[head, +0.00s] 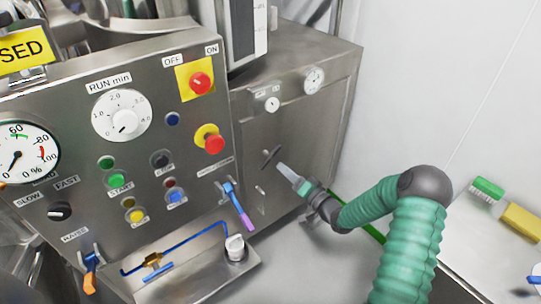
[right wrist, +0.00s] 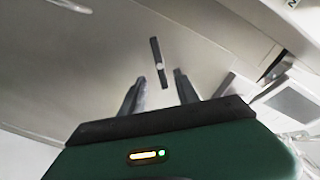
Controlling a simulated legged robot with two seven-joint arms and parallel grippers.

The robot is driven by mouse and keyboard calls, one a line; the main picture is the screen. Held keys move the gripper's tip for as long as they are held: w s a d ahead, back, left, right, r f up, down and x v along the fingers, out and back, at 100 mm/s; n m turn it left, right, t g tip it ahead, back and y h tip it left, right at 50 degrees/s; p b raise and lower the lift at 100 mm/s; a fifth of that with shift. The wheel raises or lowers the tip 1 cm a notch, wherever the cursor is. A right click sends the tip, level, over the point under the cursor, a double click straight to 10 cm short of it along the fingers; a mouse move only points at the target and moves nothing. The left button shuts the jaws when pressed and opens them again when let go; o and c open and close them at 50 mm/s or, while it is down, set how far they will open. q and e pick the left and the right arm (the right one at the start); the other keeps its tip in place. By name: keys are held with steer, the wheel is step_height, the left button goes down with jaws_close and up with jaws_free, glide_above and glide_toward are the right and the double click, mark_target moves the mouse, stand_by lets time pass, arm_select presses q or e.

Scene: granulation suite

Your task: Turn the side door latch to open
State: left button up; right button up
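The side door latch (head: 271,158) is a short dark bar on the steel side panel, right of the control panel. It sits at a slant in the head view. My right gripper (head: 283,169) points at the latch from the right. In the right wrist view the gripper (right wrist: 159,78) has its two fingers apart with nothing between them. I cannot tell whether a fingertip touches the latch. My left gripper is not in view.
The control panel (head: 75,230) on the left carries a red stop button (head: 214,143), knobs and gauges. A blue-and-purple lever (head: 238,208) sticks out near the panel's lower right. A green brush (head: 488,188) and yellow block (head: 522,221) lie at the right. A pale wall stands behind my right arm.

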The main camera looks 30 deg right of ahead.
mark_target(272, 158)
steer(key=w, duration=0.8)
steer(key=shift+w+a+f, duration=0.1)
steer(key=shift+w, duration=0.3)
steer(key=shift+w+a, duration=0.1)
steer(key=shift+w, duration=0.15)
steer(key=shift+c, duration=0.4)
jaws_close()
